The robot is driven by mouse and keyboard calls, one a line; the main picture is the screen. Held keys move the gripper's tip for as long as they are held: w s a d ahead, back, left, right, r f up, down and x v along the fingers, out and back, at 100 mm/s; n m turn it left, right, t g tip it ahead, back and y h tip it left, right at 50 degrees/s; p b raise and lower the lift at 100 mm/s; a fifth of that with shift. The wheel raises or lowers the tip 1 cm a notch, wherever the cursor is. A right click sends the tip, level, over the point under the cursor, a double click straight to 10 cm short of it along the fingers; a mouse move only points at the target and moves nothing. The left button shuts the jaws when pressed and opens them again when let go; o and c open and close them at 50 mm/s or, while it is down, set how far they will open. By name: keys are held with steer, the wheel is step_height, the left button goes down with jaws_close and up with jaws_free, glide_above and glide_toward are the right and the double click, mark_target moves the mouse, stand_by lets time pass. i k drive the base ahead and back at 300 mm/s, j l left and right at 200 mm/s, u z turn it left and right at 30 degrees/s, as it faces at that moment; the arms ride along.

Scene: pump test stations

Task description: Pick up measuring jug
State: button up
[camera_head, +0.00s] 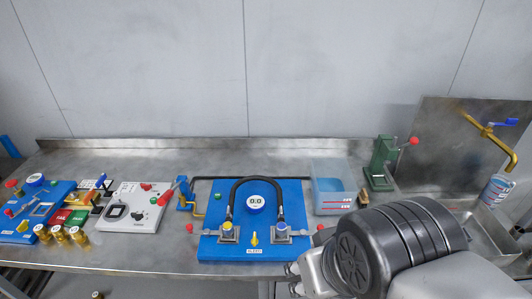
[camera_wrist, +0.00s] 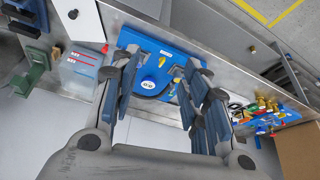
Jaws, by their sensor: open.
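A clear vessel with blue and red markings (camera_head: 497,188), which looks like the measuring jug, stands at the far right under a brass tap (camera_head: 488,130). I cannot make it out in the wrist view. My gripper (camera_wrist: 166,70) is open and empty, its fingers spread wide in the wrist view, with the blue test board (camera_wrist: 150,75) behind and between them. In the head view my arm covers the lower right, and only part of the gripper shows by the bench's front edge, well left of the vessel.
The blue board (camera_head: 210,246) carries a gauge (camera_head: 256,202) and a black hose. A clear tank with blue liquid (camera_head: 331,190) and a green press (camera_head: 380,165) stand right of it. A sink (camera_head: 485,237) lies at right. Panels and brass fittings crowd the left.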

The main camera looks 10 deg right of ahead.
mark_target(498, 187)
steer(key=z, duration=2.15)
steer(key=i+l+z, duration=0.4)
steer(key=i, duration=0.5)
steer(key=i+z, duration=0.35)
steer(key=i, duration=1.05)
